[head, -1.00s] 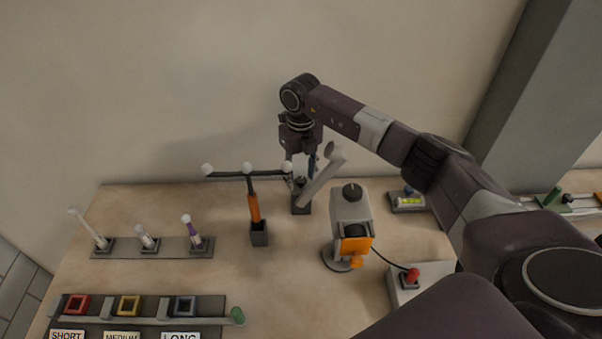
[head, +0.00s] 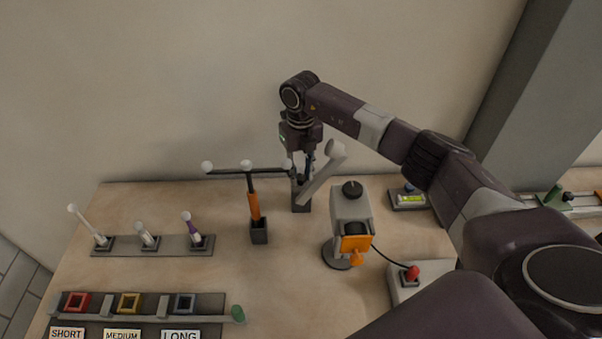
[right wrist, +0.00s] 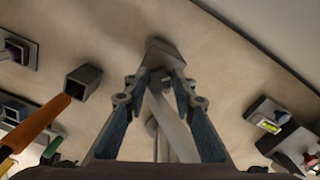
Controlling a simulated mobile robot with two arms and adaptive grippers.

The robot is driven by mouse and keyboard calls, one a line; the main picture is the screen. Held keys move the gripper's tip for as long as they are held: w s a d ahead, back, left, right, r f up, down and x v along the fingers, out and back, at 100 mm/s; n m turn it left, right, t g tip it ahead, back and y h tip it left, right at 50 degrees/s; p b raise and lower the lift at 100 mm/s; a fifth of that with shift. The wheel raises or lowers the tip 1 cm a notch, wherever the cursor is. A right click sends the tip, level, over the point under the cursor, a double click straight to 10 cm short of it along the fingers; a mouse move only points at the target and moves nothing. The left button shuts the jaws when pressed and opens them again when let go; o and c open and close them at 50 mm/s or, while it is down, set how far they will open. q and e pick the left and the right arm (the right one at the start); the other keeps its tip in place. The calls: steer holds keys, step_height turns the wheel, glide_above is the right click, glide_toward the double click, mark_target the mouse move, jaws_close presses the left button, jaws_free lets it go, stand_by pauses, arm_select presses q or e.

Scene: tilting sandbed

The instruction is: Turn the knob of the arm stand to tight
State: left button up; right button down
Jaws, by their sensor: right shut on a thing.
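The arm stand has a dark grey base block (head: 301,203) at the back of the table and a light grey arm (head: 321,176) slanting up to the right to a rounded end. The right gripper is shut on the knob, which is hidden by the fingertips. My left gripper is not in view.
Left of the stand, an orange-and-black post (head: 254,205) carries a crossbar with white balls, close to my gripper. A grey device (head: 350,210) with a black knob and orange front stands to the right. A red-button box (head: 411,273) is in front right. The wall is close behind.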

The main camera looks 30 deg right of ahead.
steer(key=m, duration=0.5)
steer(key=shift+m, duration=0.4)
steer(key=m, duration=0.5)
steer(key=shift+r+m, duration=0.1)
steer(key=shift+m, duration=0.2)
steer(key=shift+w, duration=0.1)
steer(key=c, duration=1.6)
jaws_free()
